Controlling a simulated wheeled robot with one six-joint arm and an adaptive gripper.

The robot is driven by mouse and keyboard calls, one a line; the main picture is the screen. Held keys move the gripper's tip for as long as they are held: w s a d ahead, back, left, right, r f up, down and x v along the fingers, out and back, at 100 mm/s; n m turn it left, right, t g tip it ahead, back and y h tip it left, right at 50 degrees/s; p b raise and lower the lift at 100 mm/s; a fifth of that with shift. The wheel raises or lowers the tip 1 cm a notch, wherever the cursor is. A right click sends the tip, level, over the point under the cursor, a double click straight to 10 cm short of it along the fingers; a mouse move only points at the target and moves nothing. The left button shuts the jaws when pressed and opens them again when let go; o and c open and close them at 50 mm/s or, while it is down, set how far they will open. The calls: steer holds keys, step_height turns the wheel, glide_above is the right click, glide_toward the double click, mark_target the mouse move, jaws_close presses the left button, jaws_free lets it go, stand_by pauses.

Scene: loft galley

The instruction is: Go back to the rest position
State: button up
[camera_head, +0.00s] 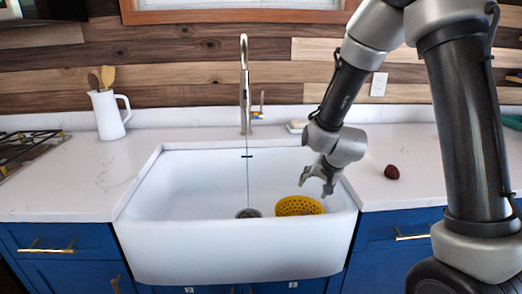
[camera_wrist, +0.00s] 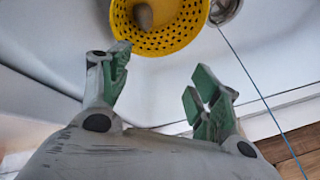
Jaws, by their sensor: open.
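My gripper (camera_head: 318,186) hangs over the right part of the white sink (camera_head: 190,245), with its fingers apart and nothing between them. In the wrist view its two green-padded fingers (camera_wrist: 160,78) are spread wide. A yellow perforated colander (camera_head: 298,206) sits in the sink just below and left of the gripper. In the wrist view the colander (camera_wrist: 178,38) is beyond the fingertips, and a small brownish rounded item (camera_wrist: 143,16) lies in it. That item cannot be made out in the head view.
A tall faucet (camera_head: 244,85) stands behind the sink, with a thin line running from it to the drain (camera_head: 249,213). A dark round fruit-like item (camera_head: 391,172) lies on the right counter. A white pitcher with utensils (camera_head: 107,115) and a stove (camera_head: 25,147) are at left.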

steer(key=s+d+r+n, duration=0.1)
steer(key=s+d+r, duration=0.2)
steer(key=s+r, duration=0.3)
steer(key=s+d+r+n+g, duration=0.1)
steer(key=s+d+r+n, duration=0.15)
steer(key=s+r, duration=0.35)
steer(key=s+d+r+n, duration=0.1)
steer(key=s+d+r, duration=0.35)
steer(key=r, duration=0.25)
steer(key=s+d+r, duration=0.1)
steer(key=s+d, duration=0.1)
steer(key=s, duration=0.4)
steer(key=s+d+r+n+g+h, duration=0.1)
steer(key=s+r, duration=0.1)
steer(key=s, duration=0.4)
steer(key=shift+d, duration=0.4)
